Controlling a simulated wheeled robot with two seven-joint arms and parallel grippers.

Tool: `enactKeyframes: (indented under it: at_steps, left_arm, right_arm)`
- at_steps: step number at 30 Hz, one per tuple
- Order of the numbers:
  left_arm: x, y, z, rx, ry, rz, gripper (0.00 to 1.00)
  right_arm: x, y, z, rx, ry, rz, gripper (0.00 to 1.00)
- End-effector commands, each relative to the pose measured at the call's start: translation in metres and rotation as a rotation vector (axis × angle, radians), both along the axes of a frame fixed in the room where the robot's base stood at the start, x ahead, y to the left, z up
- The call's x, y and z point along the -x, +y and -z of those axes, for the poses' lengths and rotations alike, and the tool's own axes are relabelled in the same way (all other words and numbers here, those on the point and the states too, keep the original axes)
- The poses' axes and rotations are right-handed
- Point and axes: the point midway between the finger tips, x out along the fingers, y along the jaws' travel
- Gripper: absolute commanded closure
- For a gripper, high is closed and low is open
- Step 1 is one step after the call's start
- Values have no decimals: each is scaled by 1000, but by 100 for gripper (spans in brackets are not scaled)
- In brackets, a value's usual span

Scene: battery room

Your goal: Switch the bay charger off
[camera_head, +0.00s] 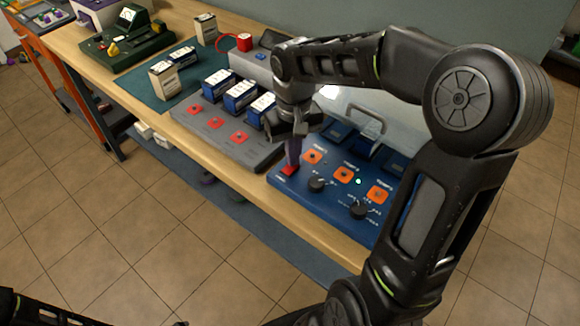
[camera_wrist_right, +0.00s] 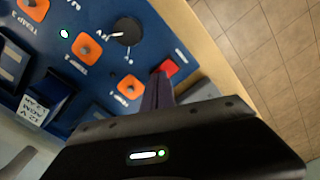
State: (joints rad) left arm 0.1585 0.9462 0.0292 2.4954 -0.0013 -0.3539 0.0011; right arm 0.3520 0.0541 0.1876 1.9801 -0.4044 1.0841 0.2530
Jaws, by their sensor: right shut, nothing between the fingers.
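The bay charger is a blue unit (camera_head: 322,205) at the right end of the bench, with orange pads, black knobs and a small lit green light (camera_head: 358,181). Its red switch (camera_head: 288,170) is at the front left corner. The switch also shows in the wrist view (camera_wrist_right: 168,68). My right gripper (camera_head: 293,160) is shut and empty, pointing down at the red switch. Its purple fingertips (camera_wrist_right: 160,90) are right at the switch and partly cover it; I cannot tell whether they touch. My left gripper is out of the picture; only dark parts of my left arm show at lower left.
A grey charger with red pads (camera_head: 215,122) and several blue-and-white batteries stands left of the blue unit. A green device (camera_head: 128,40) and more batteries are further left. The wooden bench edge (camera_head: 225,178) runs along the front; tiled floor is clear before it.

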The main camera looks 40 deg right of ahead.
Motion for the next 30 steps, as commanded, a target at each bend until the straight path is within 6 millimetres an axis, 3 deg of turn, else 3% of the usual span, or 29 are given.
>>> enactKeyframes:
  at_steps: [16, 30]
  left_arm:
    - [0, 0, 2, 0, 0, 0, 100]
    - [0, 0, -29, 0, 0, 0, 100]
  right_arm:
    - [0, 0, 4, 0, 2, 0, 100]
    - [0, 0, -37, 0, 0, 0, 100]
